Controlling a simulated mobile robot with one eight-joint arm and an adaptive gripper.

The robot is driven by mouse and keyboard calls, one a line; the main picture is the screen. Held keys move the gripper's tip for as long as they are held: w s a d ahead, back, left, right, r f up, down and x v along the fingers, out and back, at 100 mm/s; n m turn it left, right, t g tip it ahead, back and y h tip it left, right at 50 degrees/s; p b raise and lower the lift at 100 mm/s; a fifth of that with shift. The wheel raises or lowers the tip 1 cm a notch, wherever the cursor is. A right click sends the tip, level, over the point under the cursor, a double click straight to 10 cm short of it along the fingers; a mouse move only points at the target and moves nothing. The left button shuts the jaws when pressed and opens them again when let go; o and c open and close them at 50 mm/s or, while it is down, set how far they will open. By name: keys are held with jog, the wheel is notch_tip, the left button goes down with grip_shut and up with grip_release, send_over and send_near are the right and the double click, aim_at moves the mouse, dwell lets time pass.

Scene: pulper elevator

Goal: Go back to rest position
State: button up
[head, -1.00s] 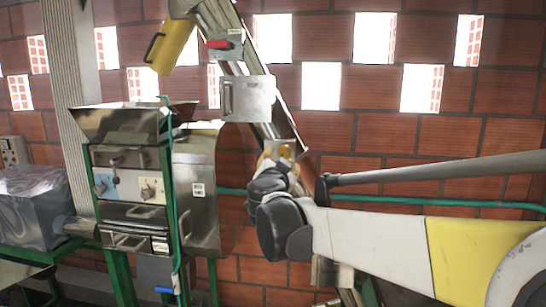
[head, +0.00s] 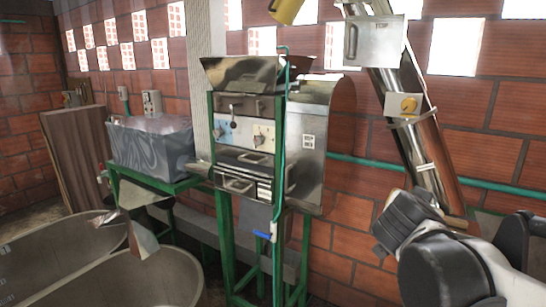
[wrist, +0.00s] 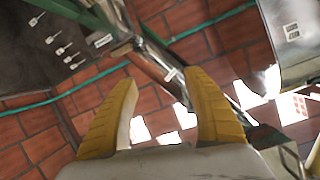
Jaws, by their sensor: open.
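My gripper (wrist: 165,115) shows in the wrist view with its two yellow fingers spread apart and nothing between them. Beyond the fingers are the brick wall and its bright openings. In the head view, dark and light links of my arm fill the lower right corner, and the gripper itself cannot be made out there. The pulper machine (head: 245,135), with a steel hopper and green frame, stands left of my arm, apart from it. The slanted elevator tube (head: 425,140) rises behind my arm; whether they touch cannot be told.
A grey marbled box (head: 150,145) sits on a green stand left of the machine. Large round tubs (head: 150,280) stand at the lower left. A wooden board (head: 75,160) leans by the brick wall (head: 345,115). A dark panel with several small levers (wrist: 60,40) shows in the wrist view.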

jog(key=s+a+f+n+g+y+b, duration=0.1)
jog(key=s+a+f+n+y+b, duration=0.1)
jog(key=f, duration=0.8)
jog(key=s+a+f+n+g+y+b, duration=0.1)
jog(key=s+a+f+n+y+b, duration=0.2)
jog(key=s+a+f+b, duration=0.3)
jog(key=s+a+f+n+g+y+b, duration=0.2)
jog(key=s+a+f+n+b, duration=0.3)
jog(key=s+f, duration=0.4)
notch_tip(320, 180, down, 8)
jog(key=shift+s+a+r+y, duration=0.2)
jog(key=shift+a+r+y, duration=0.05)
jog(key=shift+a+y, duration=0.4)
